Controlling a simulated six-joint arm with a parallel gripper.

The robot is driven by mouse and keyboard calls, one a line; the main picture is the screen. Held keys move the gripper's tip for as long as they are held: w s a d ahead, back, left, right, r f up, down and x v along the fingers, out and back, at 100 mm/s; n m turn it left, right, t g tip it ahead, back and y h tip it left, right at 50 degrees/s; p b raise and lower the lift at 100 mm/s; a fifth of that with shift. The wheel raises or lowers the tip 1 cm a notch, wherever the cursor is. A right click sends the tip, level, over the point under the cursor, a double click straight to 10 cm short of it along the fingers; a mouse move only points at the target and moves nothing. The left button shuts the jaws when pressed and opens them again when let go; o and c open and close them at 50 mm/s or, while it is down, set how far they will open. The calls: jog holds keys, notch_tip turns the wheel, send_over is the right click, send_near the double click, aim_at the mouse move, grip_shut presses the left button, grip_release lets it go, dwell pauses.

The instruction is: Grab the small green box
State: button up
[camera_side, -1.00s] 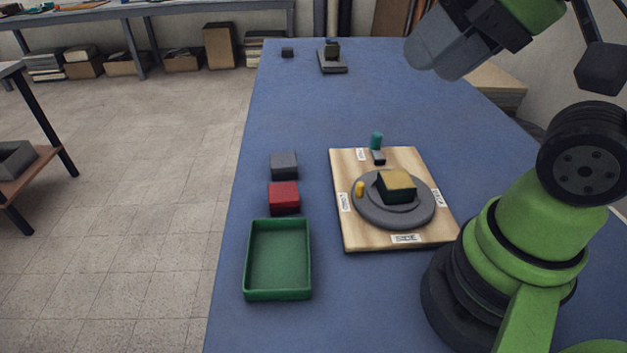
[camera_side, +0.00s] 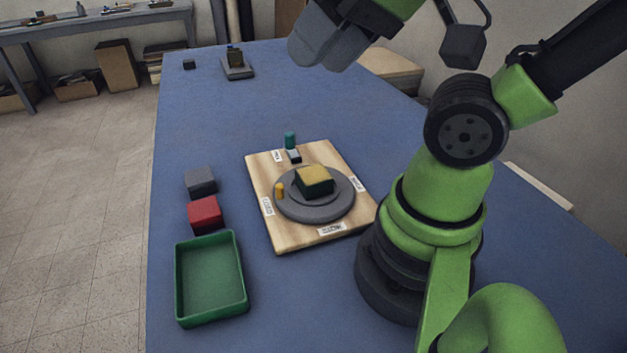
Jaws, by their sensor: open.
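A small box (camera_side: 316,181) with a yellowish top and dark green sides sits on a round grey turntable (camera_side: 290,209). The turntable is on a wooden board (camera_side: 268,235) with white labels on the blue table. My gripper (camera_side: 318,50) is at the top of the view, high above the table and well apart from the box. Its grey fingers look close together from this side, and nothing shows between them; it is open. A shallow green tray (camera_side: 180,285) stands at the front left and is empty.
A red block (camera_side: 205,215) and a dark grey block (camera_side: 200,181) stand behind the tray. A small yellow peg (camera_side: 279,190) is beside the box. A teal cylinder (camera_side: 290,140) stands at the board's back edge. The table beyond is mostly clear.

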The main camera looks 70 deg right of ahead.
jog(key=o, duration=0.9)
jog(key=m+g+h, duration=0.2)
jog(key=m+g, duration=0.2)
jog(key=g, duration=0.3)
send_over(314, 174)
notch_tip(314, 174, down, 17)
jog(key=shift+s+a+r, duration=0.1)
jog(key=shift+s+r, duration=0.05)
notch_tip(314, 174, down, 4)
jog(key=shift+f, duration=3.15)
